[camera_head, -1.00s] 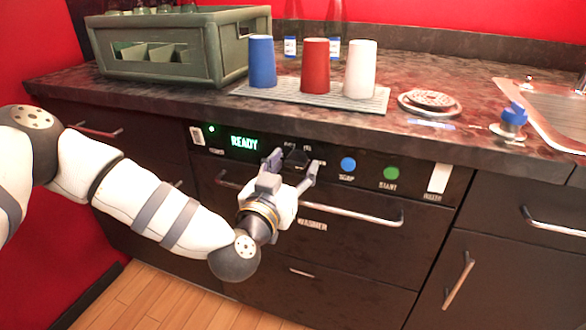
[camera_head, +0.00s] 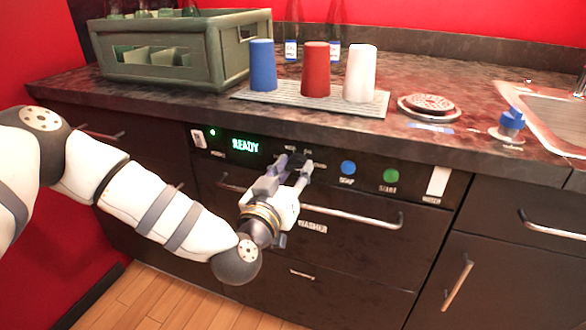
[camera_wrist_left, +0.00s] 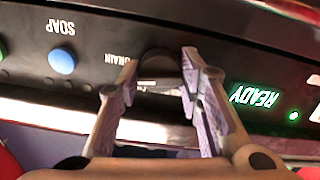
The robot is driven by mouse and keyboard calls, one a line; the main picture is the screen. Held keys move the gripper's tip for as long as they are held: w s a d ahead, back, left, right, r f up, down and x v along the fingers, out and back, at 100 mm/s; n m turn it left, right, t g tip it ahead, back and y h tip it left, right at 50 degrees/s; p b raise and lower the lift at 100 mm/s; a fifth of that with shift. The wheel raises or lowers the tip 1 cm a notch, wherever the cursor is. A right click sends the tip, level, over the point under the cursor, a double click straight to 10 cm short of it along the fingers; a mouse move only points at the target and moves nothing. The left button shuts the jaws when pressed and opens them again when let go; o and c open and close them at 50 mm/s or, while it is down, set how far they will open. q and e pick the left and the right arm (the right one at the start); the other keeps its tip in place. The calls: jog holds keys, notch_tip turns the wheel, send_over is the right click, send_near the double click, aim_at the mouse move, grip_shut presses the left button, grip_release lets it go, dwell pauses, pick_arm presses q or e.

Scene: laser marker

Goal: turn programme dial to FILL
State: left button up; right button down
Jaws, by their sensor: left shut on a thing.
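The programme dial (camera_head: 296,160) is a black knob on the dark washer panel, between the green READY display (camera_head: 245,146) and the blue SOAP button (camera_head: 347,168). My left gripper (camera_head: 294,164) is shut on the dial, a fingertip on either side. In the left wrist view, where the panel shows upside down, the dark dial (camera_wrist_left: 160,58) sits between the fingertips (camera_wrist_left: 160,72). A DRAIN label (camera_wrist_left: 122,58) shows beside it. The fingers hide much of the dial, and I cannot tell where its pointer stands. My right gripper is not in view.
The green START button (camera_head: 391,176) lies right of the SOAP button. The drawer handle (camera_head: 350,216) runs just below the panel. The counter above holds a green crate (camera_head: 190,60), three cups on a ribbed mat (camera_head: 240,93), and a blue-topped item (camera_head: 511,120).

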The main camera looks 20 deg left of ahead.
pick_arm(q)
jog(key=n, duration=0.4)
jog(key=shift+p, duration=0.4)
jog(key=shift+d+n, duration=0.1)
jog(key=shift+n, duration=2.6)
jog(key=o, duration=1.2)
jog(key=shift+c, duration=0.2)
jog(key=s, duration=1.2)
jog(key=shift+a, duration=0.2)
